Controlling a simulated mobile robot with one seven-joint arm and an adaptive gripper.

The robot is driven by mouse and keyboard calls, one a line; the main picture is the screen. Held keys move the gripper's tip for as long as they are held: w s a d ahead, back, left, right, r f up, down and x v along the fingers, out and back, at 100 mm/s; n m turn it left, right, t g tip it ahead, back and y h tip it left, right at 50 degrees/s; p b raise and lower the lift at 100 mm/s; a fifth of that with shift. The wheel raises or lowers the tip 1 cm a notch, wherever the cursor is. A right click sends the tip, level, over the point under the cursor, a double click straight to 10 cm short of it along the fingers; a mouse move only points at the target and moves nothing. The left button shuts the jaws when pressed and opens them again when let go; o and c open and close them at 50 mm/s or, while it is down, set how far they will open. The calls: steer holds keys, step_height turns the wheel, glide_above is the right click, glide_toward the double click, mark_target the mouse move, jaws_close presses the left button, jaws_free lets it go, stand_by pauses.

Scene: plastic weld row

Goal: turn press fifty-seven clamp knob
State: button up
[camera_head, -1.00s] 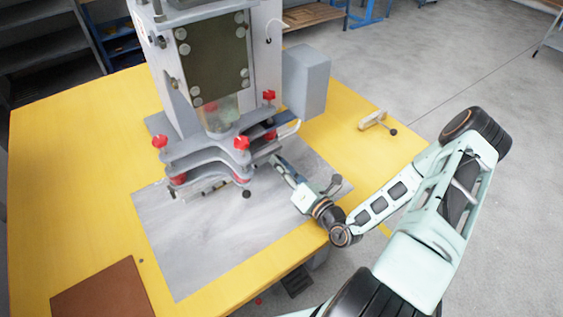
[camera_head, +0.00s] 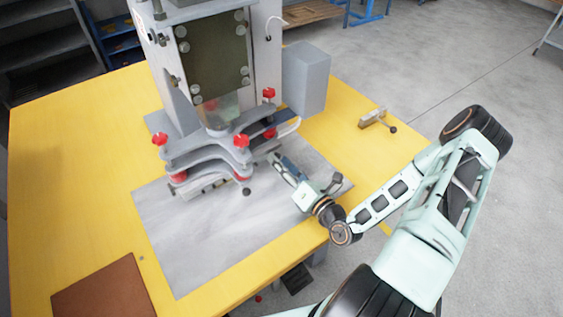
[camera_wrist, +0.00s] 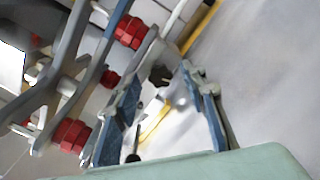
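The press (camera_head: 215,60) stands on the yellow table with stacked grey clamp plates (camera_head: 205,150) at its base. Red knobs sit on the plates, among them a front right one (camera_head: 241,142), a left one (camera_head: 159,140) and a rear one (camera_head: 269,94). A small black ball knob (camera_head: 246,191) is at the plates' front. I cannot tell which is the clamp knob. My gripper (camera_head: 277,160) is just right of the plates, low over the grey sheet. In the wrist view its fingers (camera_wrist: 160,76) are apart, with a dark knob (camera_wrist: 159,75) seen between or beyond their tips; contact is unclear.
The grey sheet (camera_head: 200,240) lies flat on the yellow table (camera_head: 70,180), with a brown mat (camera_head: 105,292) at front left. A grey box (camera_head: 306,78) stands right of the press. A small lever clamp (camera_head: 373,117) lies near the table's right edge. The table's left side is clear.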

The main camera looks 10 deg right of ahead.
steer(key=v, duration=1.1)
steer(key=shift+s+d, duration=0.15)
steer(key=shift+s, duration=0.2)
